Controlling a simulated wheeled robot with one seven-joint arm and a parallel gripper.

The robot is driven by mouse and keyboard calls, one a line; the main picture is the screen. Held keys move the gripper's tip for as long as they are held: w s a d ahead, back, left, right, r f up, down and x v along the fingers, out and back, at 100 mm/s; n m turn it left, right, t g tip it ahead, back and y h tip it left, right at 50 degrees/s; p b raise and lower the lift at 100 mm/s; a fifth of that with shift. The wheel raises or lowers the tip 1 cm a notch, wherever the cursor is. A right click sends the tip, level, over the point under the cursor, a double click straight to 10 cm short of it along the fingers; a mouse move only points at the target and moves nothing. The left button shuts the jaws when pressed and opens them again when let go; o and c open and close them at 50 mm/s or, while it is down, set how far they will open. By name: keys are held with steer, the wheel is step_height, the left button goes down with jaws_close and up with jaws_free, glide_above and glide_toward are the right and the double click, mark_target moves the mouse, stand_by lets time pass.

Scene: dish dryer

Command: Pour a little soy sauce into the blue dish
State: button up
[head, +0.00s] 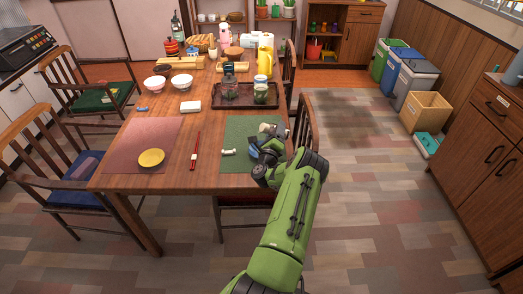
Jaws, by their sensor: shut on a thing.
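My gripper (268,141) is low over the green placemat (238,131) at the table's right front. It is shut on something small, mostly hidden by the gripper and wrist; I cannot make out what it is. A blue patch (253,151) at the gripper's left may be the blue dish on the green mat, but the arm covers most of it. I cannot clearly pick out the soy sauce container or see any liquid.
A white rest (228,152) lies on the mat, left of my gripper. Red chopsticks (195,150) and a yellow dish (151,157) are further left. Behind stands a dark tray (222,101) with glass jars. A chair (304,125) stands close at the right edge.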

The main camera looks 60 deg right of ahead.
steer(key=shift+r+n+b, duration=0.25)
steer(key=shift+n+b, duration=0.25)
steer(key=shift+b, duration=0.15)
stand_by(1.4)
